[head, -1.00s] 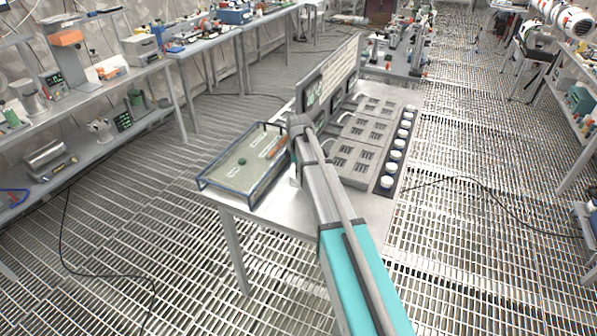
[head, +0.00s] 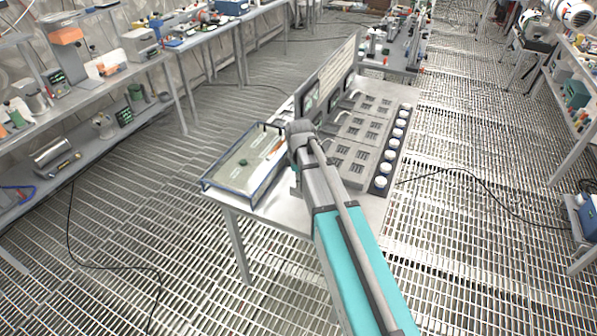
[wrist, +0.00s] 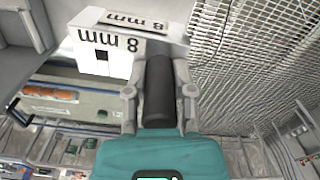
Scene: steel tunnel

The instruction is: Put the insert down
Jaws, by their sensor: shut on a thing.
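The insert (wrist: 128,40) is a white block marked "8 mm", with a small dark square opening and a dark cylindrical stem. In the wrist view, my gripper (wrist: 158,92) has a finger on each side of the stem and is shut on it. The block is beyond the fingertips. In the head view my arm hides most of the gripper and the insert, at the table's near side. The blue-rimmed tray (head: 231,192) is just left of my arm. It also shows in the wrist view (wrist: 88,101), behind and left of the insert. I cannot tell whether the insert touches anything.
Grey slotted panels (head: 359,128) and a row of white round caps (head: 381,182) are on the table right of my arm. An upright board (head: 330,75) stands behind. A small green item (head: 244,162) lies in the tray. Shelves line the left wall.

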